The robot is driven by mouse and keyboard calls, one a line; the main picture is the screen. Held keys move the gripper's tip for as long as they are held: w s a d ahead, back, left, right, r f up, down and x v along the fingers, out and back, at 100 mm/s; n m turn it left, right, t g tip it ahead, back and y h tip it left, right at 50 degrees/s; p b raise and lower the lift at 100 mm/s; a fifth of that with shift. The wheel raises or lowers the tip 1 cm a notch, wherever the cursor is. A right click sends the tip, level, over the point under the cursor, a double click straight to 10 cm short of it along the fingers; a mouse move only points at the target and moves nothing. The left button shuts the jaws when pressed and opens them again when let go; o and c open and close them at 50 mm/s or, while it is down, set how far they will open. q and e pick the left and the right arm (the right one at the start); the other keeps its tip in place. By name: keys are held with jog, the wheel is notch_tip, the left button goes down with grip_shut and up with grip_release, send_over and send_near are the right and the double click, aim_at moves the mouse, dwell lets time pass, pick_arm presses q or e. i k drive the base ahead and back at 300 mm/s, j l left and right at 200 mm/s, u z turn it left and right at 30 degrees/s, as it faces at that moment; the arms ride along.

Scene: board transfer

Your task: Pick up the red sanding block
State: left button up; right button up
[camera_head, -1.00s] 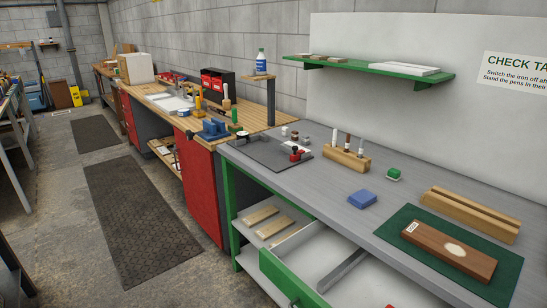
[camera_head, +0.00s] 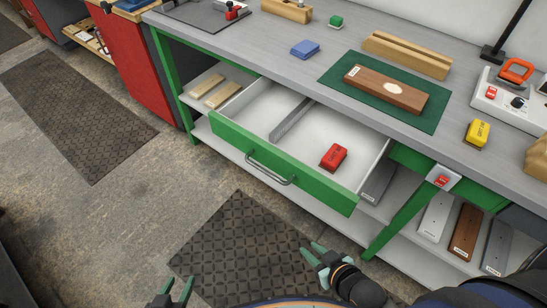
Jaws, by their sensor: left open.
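The red sanding block (camera_head: 333,157) lies in the open drawer (camera_head: 236,106), towards its right end, on the white drawer floor. My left gripper (camera_head: 176,288) is open and empty at the bottom edge of the view, over the floor mat, well to the left of and nearer than the drawer. My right gripper (camera_head: 308,248) is in front of the drawer, nearer than the red block and apart from it. Its two fingers stand apart with nothing between them.
A grey divider (camera_head: 292,119) splits the drawer, left of the red block. The green drawer front (camera_head: 280,166) has a metal handle. On the bench are a blue block (camera_head: 305,48), a wooden board (camera_head: 386,90) on a green mat (camera_head: 343,66) and a yellow block (camera_head: 478,133). Boards stand on the lower shelf.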

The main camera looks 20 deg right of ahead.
aim_at(333, 158)
jog(key=z, duration=1.25)
jog(key=l, duration=0.1)
